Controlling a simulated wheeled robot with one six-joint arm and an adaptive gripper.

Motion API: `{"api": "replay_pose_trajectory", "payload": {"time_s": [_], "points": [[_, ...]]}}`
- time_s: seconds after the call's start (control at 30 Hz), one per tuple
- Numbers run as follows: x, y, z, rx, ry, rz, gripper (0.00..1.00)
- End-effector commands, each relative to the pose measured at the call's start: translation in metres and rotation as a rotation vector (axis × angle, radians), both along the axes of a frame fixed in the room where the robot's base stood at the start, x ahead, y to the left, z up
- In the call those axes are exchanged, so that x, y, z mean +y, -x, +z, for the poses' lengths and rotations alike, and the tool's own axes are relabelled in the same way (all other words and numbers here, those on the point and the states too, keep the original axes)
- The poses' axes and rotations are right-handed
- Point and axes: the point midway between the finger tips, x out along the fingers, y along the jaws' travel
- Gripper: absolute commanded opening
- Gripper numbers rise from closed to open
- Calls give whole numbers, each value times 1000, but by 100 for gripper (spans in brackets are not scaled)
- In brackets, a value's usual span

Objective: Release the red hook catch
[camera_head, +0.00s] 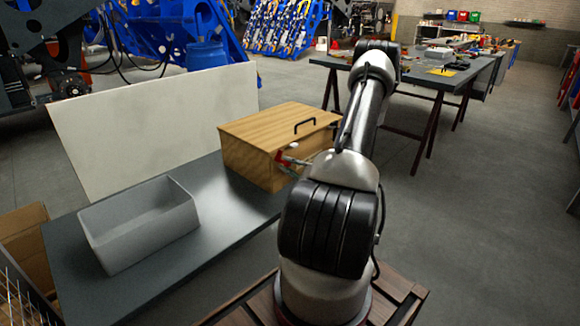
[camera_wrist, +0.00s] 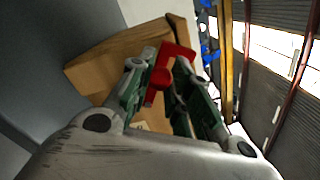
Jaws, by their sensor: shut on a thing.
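The red hook catch (camera_wrist: 168,66) is in the wrist view, between the fingertips of my gripper (camera_wrist: 165,75). The gripper is shut on it. In the head view a small red part of the catch (camera_head: 282,157) shows at the front side of the wooden box (camera_head: 262,150). The box has a closed lid with a black handle (camera_head: 305,123) on top. My arm hides much of the box's right side and most of the gripper in the head view. I cannot tell whether the hook is still engaged.
A grey open bin (camera_head: 140,225) stands left of the box on the dark table (camera_head: 215,215). A white panel (camera_head: 155,120) stands behind them. A second table (camera_head: 440,75) with tools is at the back right. The floor on the right is clear.

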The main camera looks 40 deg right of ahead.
Motion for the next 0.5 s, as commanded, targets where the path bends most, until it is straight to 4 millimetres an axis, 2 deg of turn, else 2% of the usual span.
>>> {"api": "replay_pose_trajectory", "payload": {"time_s": [0.07,0.1,0.2,0.23,0.5], "points": [[2,1,-1,2,-4,4,0],[2,1,-1,3,-4,4,22],[2,1,-1,3,-4,4,40],[2,1,-1,2,-4,4,42],[1,0,-1,2,-3,3,42]]}}
